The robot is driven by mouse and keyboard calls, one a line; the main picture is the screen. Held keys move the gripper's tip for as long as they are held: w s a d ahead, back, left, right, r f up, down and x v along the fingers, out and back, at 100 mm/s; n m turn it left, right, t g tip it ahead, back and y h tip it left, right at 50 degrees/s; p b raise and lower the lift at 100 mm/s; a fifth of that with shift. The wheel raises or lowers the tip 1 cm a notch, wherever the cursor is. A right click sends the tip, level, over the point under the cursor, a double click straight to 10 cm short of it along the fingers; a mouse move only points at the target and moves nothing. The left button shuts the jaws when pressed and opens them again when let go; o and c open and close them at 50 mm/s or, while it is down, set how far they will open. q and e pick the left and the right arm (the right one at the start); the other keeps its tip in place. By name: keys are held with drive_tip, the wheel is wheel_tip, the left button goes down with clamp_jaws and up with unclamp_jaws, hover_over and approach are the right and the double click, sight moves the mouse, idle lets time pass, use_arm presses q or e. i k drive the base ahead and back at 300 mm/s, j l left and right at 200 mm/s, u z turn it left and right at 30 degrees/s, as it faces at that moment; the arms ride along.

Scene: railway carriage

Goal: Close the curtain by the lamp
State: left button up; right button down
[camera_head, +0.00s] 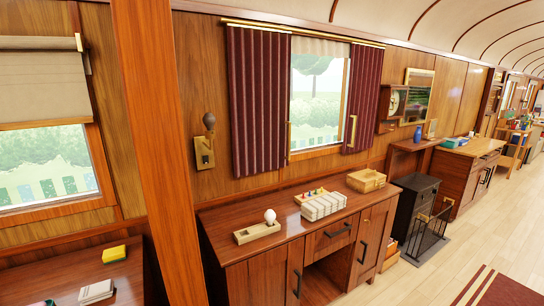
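A window (318,95) in the wood-panelled wall has two dark red pleated curtains. The left curtain (257,105) hangs bunched at the window's left side, and the right curtain (366,100) hangs bunched at its right side. Bare glass shows between them. A brass pull bar (290,136) is at the left curtain's inner edge, and another pull bar (353,131) is on the right curtain. A brass rail (300,32) runs above. The wall lamp (205,150), a brass mount with a dark bulb, is left of the left curtain. Neither gripper is in view.
A wooden post (155,130) stands at left. Floor (440,265) is clear at right.

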sight(260, 59)
drive_tip(key=i+l+u, duration=0.35)
drive_tip(key=l+u, duration=0.15)
drive_tip(key=i+l+u, duration=0.25)
drive_tip(key=l, duration=0.15)
drive_tip(key=k, duration=0.1)
